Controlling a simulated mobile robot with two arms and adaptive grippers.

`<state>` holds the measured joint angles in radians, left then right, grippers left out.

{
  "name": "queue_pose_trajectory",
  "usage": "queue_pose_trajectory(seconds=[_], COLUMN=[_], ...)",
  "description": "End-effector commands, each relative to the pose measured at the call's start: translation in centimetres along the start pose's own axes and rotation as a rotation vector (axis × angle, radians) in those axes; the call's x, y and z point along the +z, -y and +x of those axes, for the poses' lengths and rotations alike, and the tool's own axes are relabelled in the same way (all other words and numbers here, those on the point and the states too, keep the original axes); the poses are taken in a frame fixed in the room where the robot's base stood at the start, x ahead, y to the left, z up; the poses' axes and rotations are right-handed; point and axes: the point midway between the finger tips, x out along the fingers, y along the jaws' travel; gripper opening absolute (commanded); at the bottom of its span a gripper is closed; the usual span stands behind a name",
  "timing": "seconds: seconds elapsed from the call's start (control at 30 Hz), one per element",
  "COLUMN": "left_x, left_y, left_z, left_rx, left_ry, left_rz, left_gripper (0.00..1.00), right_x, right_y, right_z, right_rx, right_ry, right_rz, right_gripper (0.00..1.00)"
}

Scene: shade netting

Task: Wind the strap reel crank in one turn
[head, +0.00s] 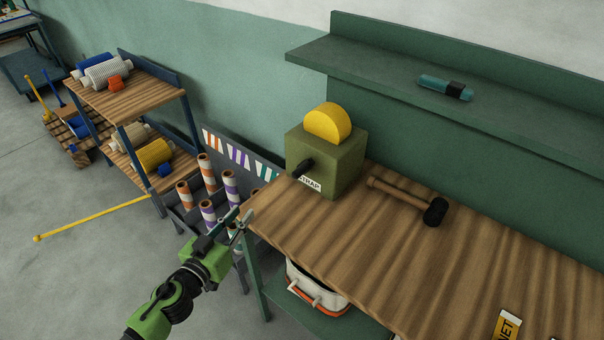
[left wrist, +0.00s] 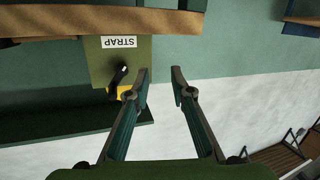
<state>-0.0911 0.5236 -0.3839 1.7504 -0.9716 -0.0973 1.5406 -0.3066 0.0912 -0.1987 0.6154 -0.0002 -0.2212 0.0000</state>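The strap reel is a green box (head: 341,168) with a yellow disc (head: 327,123) on top and a STRAP label. It stands at the left end of the wooden workbench. In the left wrist view the fingers (left wrist: 160,74) are spread, and the crank (left wrist: 118,77) shows just left of the left fingertip, upside down with the box (left wrist: 103,66). My right gripper is not in view.
A mallet (head: 400,198) lies on the workbench (head: 440,260) right of the reel. A teal tool (head: 445,87) lies on the shelf (head: 390,55) above. A rack of striped rolls (head: 208,175) stands close behind my left gripper. A white container (head: 315,290) sits below the bench.

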Motion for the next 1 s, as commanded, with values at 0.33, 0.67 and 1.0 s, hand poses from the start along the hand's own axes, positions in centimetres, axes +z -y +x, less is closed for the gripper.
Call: queue_pose_trajectory(seconds=[0.33, 0.67, 1.0], left_x=[-7.7, -8.6, -8.9], left_y=[-7.8, -9.3, -11.5], left_z=[-0.7, 2.6, 9.3], left_rx=[0.303, 0.317, 0.317], left_ry=[-0.085, -0.085, -0.086], left_rz=[-0.032, -0.038, -0.038], left_gripper=[0.22, 0.22, 0.22], right_x=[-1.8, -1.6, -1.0], right_y=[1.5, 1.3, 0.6], right_z=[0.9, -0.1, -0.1], right_rx=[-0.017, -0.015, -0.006], right_ry=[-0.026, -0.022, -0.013], right_rz=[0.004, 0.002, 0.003], right_gripper=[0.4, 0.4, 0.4])
